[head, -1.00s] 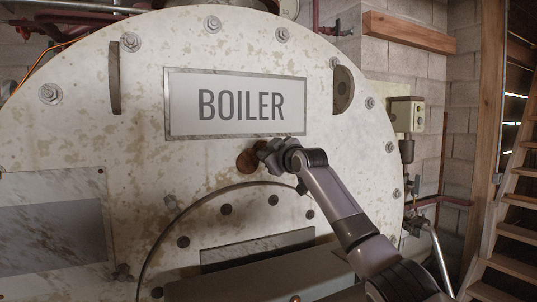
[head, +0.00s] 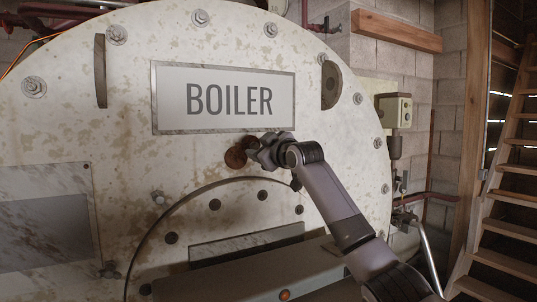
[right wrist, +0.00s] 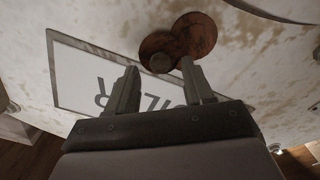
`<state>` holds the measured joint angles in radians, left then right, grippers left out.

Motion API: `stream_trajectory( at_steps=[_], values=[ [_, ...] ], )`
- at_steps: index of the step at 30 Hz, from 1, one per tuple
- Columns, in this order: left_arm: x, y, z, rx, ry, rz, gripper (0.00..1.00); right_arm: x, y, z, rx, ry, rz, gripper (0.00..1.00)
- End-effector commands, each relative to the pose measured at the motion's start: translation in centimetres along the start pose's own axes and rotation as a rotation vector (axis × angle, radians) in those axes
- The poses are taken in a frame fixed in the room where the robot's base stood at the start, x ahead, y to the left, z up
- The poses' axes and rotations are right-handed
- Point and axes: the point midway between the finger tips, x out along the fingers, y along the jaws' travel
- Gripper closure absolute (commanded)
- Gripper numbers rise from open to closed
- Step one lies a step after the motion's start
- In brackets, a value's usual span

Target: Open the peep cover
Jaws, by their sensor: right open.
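The peep cover (head: 251,143) is a small round rusty-brown disc on the boiler front, below the BOILER sign. It sits up and right of a second rusty round disc (head: 235,157), probably the peep opening, and overlaps only its edge. In the right wrist view the cover (right wrist: 153,44) carries a small round knob (right wrist: 160,63), beside the second disc (right wrist: 197,34). My right gripper (head: 260,151) is at the cover and hides part of it. Its open fingers (right wrist: 160,78) stand either side of the knob; contact is unclear. My left gripper is out of view.
The BOILER sign (head: 224,98) is just above the cover. A bolted round door (head: 215,222) with a grey ledge lies below. A grey box (head: 394,110) on the wall and wooden stairs (head: 515,180) are at the right.

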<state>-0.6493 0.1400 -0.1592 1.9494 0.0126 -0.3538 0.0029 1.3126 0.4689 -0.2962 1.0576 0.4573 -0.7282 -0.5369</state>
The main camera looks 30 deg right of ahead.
Motion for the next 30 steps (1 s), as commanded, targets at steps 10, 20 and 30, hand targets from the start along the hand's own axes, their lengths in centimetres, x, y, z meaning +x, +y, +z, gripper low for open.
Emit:
stream_trajectory(
  at_steps=[10,20,30],
  values=[
    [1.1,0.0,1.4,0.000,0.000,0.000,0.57,-3.7,0.0,0.2,-0.001,0.000,0.001,0.48],
    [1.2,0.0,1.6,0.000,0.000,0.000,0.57,-4.8,0.0,0.1,0.001,-0.001,0.000,0.48],
    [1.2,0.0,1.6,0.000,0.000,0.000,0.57,-4.8,0.0,0.0,0.000,-0.001,0.000,0.48]
  ],
)
